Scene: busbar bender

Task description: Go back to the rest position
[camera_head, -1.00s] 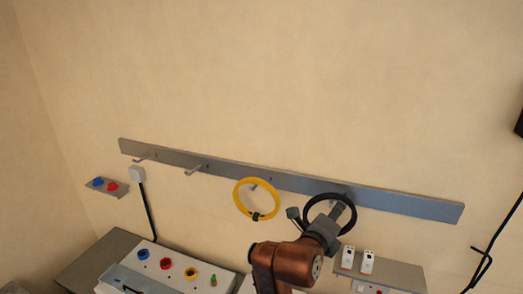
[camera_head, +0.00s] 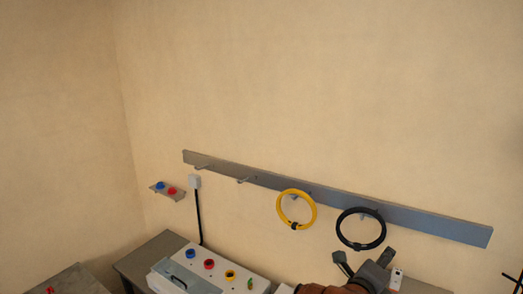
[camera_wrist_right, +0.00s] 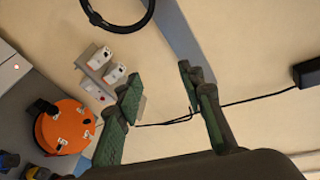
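My right gripper (camera_head: 364,259) is at the bottom right of the head view, with its fingers apart and nothing between them. In the right wrist view its green-padded fingers (camera_wrist_right: 160,88) are also spread and empty. A black ring (camera_head: 347,242) hangs on the grey wall rail, just above the gripper in the head view and apart from it. Part of the black ring (camera_wrist_right: 118,28) shows at the top of the right wrist view. My left gripper is out of view.
The grey rail (camera_head: 430,223) runs along the wall, with a yellow ring (camera_head: 281,204) on it and free hooks to the left. A control box (camera_head: 215,275) with coloured buttons stands below. An orange disc (camera_wrist_right: 62,128) lies near white sockets (camera_wrist_right: 100,59). The upper wall is clear.

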